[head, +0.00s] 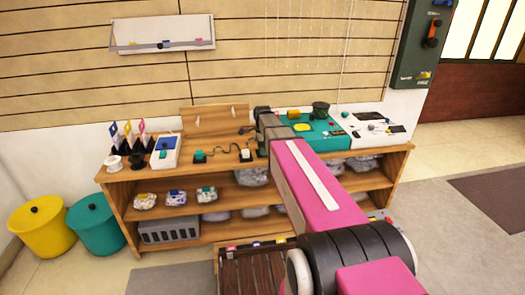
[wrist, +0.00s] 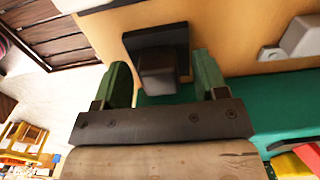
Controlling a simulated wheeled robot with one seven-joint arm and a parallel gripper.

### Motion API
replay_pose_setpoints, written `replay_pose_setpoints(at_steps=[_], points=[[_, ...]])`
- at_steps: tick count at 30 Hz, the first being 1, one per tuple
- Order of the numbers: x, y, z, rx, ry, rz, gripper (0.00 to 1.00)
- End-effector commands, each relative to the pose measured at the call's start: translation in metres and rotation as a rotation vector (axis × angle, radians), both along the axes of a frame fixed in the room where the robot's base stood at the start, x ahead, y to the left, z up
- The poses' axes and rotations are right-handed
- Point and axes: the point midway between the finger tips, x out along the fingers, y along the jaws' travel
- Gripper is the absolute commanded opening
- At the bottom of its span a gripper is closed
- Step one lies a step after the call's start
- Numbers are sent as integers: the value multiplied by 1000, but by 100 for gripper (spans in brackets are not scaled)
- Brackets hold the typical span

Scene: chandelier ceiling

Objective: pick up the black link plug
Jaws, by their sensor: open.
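The black link plug (wrist: 157,72) is a dark block on a square black base (wrist: 145,40), near the top middle of the wrist view. My gripper (wrist: 161,66) is open, with one green finger on each side of the plug. The plug lies between the fingers; I cannot tell whether either finger touches it. In the head view my pink arm reaches over the workbench and hides the gripper and most of the spot around the plug.
On the wooden bench (head: 130,190), a teal plug (head: 199,154) and a white plug (head: 246,154) stand to the left of my arm. Spools (head: 113,162) are at the far left.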

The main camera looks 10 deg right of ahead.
Motion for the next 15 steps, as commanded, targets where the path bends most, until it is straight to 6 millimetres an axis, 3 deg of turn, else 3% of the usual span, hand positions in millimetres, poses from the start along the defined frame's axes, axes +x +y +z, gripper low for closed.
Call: replay_pose_setpoints(at_steps=[5, 9, 10, 15], points=[[0, 0, 0, 0, 0, 0, 63], [0, 0, 0, 0, 0, 0, 17], [0, 0, 0, 0, 0, 0, 13], [0, 0, 1, 0, 0, 0, 13]])
